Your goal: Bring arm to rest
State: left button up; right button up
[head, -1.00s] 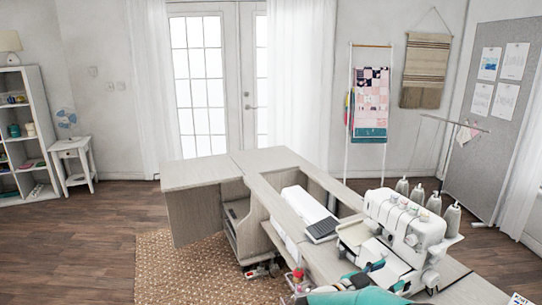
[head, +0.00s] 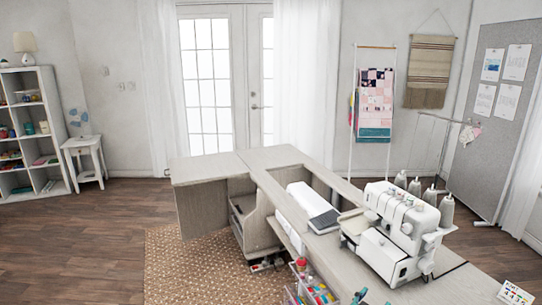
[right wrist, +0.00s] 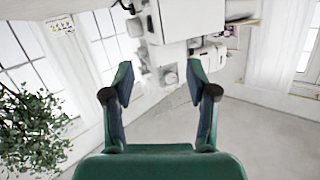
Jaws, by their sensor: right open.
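My right gripper (right wrist: 158,88) shows in the right wrist view. Its two green fingers are spread wide with nothing between them. The wrist view appears upside down relative to the room, with a white machine (right wrist: 175,20) beyond the fingertips and clear of them.
A white machine (head: 306,200) sits in the cabinet's opening. A clear organizer (head: 312,292) with colourful supplies is at the bottom edge. A calendar card (head: 515,294) lies at the lower right. The woven rug (head: 185,265) and floor at left are clear.

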jog(key=s+a+f+n+g+y, duration=0.25)
jog(key=s+a+f+y, duration=0.25)
jog(key=s+f, duration=0.3)
jog(key=s+a+f+n+g+y, duration=0.2)
jog(key=s+a+f+n+y, duration=0.25)
jog(key=f, duration=0.55)
jog(key=s+a+f+g+y, duration=0.2)
jog(key=s+g, duration=0.1)
jog(key=s, duration=0.8)
jog(key=s+a+f+g+y, duration=0.2)
jog(key=s+a+g+y, duration=0.1)
jog(key=s, duration=0.8)
jog(key=shift+a+n, duration=0.35)
jog(key=shift+n, duration=0.05)
jog(key=shift+g, duration=0.25)
